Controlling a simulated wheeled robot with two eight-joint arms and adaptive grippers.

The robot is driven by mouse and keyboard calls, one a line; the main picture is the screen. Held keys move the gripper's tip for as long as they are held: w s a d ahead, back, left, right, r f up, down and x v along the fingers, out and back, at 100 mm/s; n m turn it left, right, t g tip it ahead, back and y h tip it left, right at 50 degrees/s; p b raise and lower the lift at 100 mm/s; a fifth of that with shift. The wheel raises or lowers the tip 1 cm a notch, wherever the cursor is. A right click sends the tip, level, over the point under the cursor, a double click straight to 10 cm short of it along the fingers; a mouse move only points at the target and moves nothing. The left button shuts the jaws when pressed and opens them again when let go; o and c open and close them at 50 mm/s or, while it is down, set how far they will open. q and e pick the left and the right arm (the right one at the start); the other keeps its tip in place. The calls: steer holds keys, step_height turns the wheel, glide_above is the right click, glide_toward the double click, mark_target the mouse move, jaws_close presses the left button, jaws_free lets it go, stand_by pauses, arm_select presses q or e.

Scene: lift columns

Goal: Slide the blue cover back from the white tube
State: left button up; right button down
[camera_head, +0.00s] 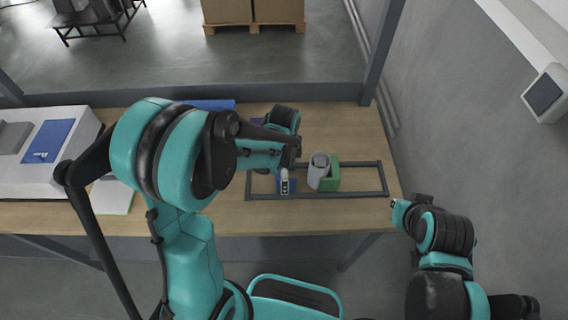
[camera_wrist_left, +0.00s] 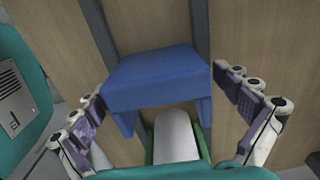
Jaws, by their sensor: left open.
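The blue cover (camera_wrist_left: 155,80) is a block with legs, seen large in the left wrist view. The white tube (camera_wrist_left: 175,135) lies just below it there, between green holder sides (camera_wrist_left: 148,150). In the head view the grey-white tube (camera_head: 318,168) stands beside the green holder (camera_head: 332,178), and a bit of the blue cover (camera_head: 286,186) shows left of it, partly hidden by my gripper. My left gripper (camera_head: 285,180) is open, with one purple-padded finger on each side of the cover in the wrist view; contact is not clear. My right gripper (camera_head: 400,204) is off the table's right end, its jaws too small to judge.
A dark rectangular frame (camera_head: 350,194) lies on the wooden table (camera_head: 200,218) around these parts. A white unit with a blue panel (camera_head: 50,140) stands at the left. A blue item (camera_head: 210,104) lies at the back edge. Bare table shows behind the frame.

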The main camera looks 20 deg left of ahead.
arm_select(q)
step_height(320, 180, up, 11)
steer(key=shift+f, duration=0.15)
stand_by(0.8)
steer(key=s+a+r+n+t+b, duration=0.1)
steer(key=s+a+n+t, duration=0.1)
steer(key=s+n, duration=0.3)
steer(key=s+a+r+n+t+b, duration=0.1)
steer(key=s+a+n+t, duration=0.2)
steer(key=n, duration=0.6)
steer(key=shift+s+r+n+t, duration=0.4)
steer(key=shift+s+t, duration=0.7)
steer(key=shift+s, duration=0.15)
